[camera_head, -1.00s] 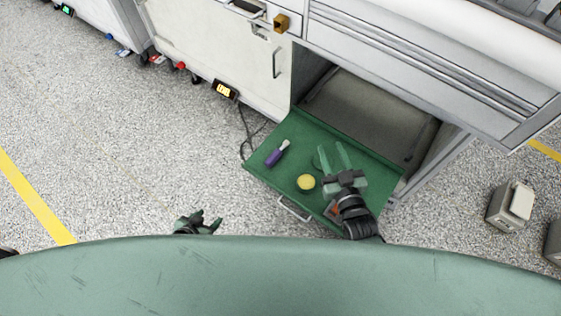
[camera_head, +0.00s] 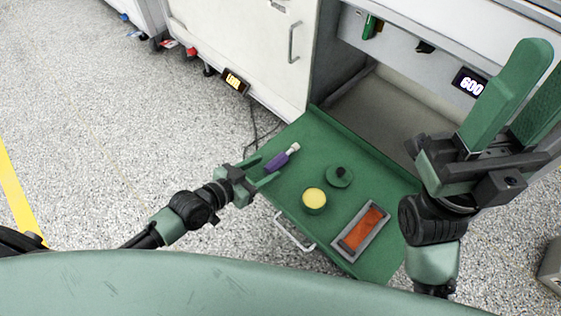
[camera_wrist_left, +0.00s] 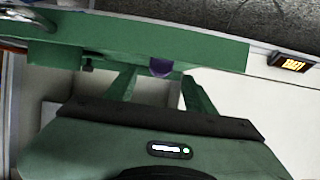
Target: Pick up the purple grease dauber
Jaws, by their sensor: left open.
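The purple grease dauber (camera_head: 277,161), with a pale bristle tip, lies near the left edge of the green pulled-out drawer (camera_head: 322,132). My left gripper (camera_head: 270,165) reaches in from the left, open, with its fingertips close to the dauber's handle end. In the left wrist view a bit of the purple dauber (camera_wrist_left: 160,67) shows between the two open fingers (camera_wrist_left: 158,76), over the green drawer edge; the rest is hidden. I cannot tell whether they touch. My right gripper (camera_head: 522,98) is raised at the right, its fingers apart and empty.
The drawer also holds a yellow-topped round tin (camera_head: 314,199), a green round lid with a dark knob (camera_head: 339,176) and a grey tray with an orange inside (camera_head: 364,232). The drawer handle (camera_head: 294,232) faces front. A white cabinet (camera_head: 245,45) stands behind.

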